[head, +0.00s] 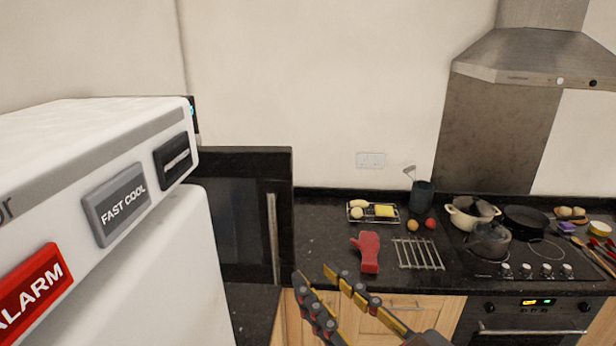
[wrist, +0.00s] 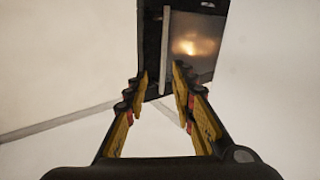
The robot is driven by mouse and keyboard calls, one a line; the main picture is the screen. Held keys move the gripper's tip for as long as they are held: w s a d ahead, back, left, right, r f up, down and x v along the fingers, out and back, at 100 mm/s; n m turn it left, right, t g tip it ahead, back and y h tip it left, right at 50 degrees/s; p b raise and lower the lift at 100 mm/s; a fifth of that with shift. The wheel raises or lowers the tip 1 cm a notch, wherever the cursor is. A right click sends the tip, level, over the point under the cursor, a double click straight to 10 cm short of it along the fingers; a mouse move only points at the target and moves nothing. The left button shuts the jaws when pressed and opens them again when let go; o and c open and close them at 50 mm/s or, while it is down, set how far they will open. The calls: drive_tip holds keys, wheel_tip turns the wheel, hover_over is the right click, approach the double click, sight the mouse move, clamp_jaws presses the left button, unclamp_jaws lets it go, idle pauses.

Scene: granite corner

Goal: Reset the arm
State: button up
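My gripper (head: 313,274) is at the bottom middle of the head view, in front of the counter edge. Its yellow and dark fingers are apart, with nothing held between them. In the wrist view my gripper (wrist: 161,72) also shows two separated fingers and an empty gap. Beyond the tips there is a dark glossy panel (wrist: 194,46) with a pale vertical bar and a warm reflection.
A white appliance (head: 100,200) fills the left. A dark upright panel (head: 240,215) with a handle stands beside it. The granite counter (head: 320,233) holds a red mitt (head: 369,250), a wire rack (head: 418,254), a food tray (head: 372,220), and a pot (head: 470,212) on the hob.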

drive_tip(key=w+d+f+m+h, duration=0.2)
drive_tip(key=d+f+h, duration=0.15)
drive_tip(key=d, duration=0.25)
drive_tip(key=w+d+f+m+h, duration=0.1)
drive_tip(key=w+d+f+h, duration=0.15)
drive_tip(key=d+h, duration=0.35)
drive_tip(key=s+d+f+m+g+b, duration=0.1)
drive_tip(key=s+d+f+m+g, duration=0.1)
drive_tip(key=f, duration=0.8)
drive_tip(key=s+d+f+m+g+b, duration=0.2)
drive_tip(key=s+f+g, duration=0.2)
drive_tip(key=f+g, duration=0.3)
wheel_tip(320, 180, down, 4)
drive_tip(key=shift+s+d+r+m+g, duration=0.15)
drive_tip(key=shift+d+r+m+g, duration=0.05)
drive_tip(key=shift+m+g, duration=0.1)
drive_tip(key=shift+d, duration=0.1)
